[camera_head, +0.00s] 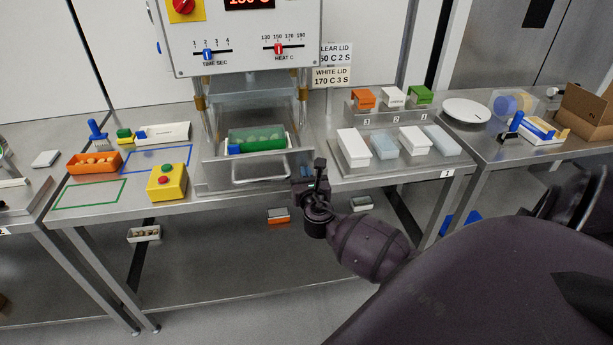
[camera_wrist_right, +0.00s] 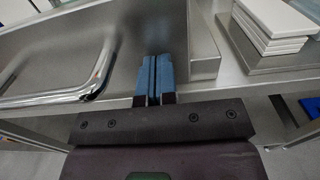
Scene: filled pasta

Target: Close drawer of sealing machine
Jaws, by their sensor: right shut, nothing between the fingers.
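The sealing machine (camera_head: 243,52) stands at the back of the bench. Its metal drawer (camera_head: 212,157) is out in front of the press, with a bar handle (camera_head: 262,180) on its front. A green-filmed tray (camera_head: 256,140) with a blue end sits in the drawer. My right gripper (camera_head: 302,184) is at the right end of the drawer front. In the right wrist view its blue fingers (camera_wrist_right: 154,77) are shut and empty over the metal front, right of the handle (camera_wrist_right: 95,75). I cannot tell whether they touch it. My left gripper is not in view.
A yellow button box (camera_head: 167,184) stands left of the drawer. An orange bin (camera_head: 95,163) is at the left. The bench edge is just below the drawer.

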